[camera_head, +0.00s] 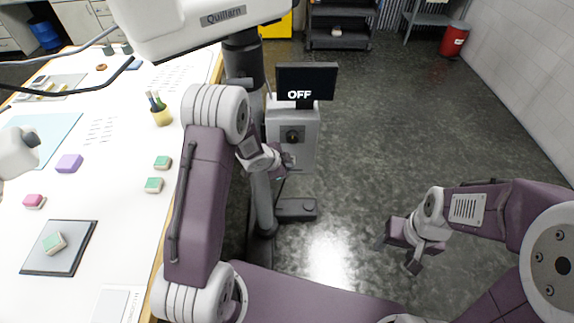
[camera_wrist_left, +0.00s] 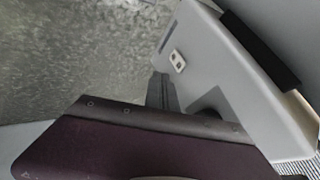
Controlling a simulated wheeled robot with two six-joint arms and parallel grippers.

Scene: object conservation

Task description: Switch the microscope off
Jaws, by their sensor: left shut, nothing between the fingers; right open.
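The microscope (camera_head: 205,22) is a large white body marked "Quillarn" on a dark column. My left gripper (camera_head: 286,173) is shut and empty at the lower front of the box. In the left wrist view its fingers (camera_wrist_left: 161,92) are close to the grey box (camera_wrist_left: 215,75), near a small pale switch (camera_wrist_left: 177,60). I cannot tell whether they touch. My right gripper (camera_head: 402,252) is open and empty above the floor.
A white table (camera_head: 115,190) on the left holds several coloured blocks, a grey tray (camera_head: 80,232) with a block on it and a pencil cup (camera_head: 160,114). A dark cart (camera_head: 338,38) and a red bin (camera_head: 454,39) stand far back. The floor on the right is clear.

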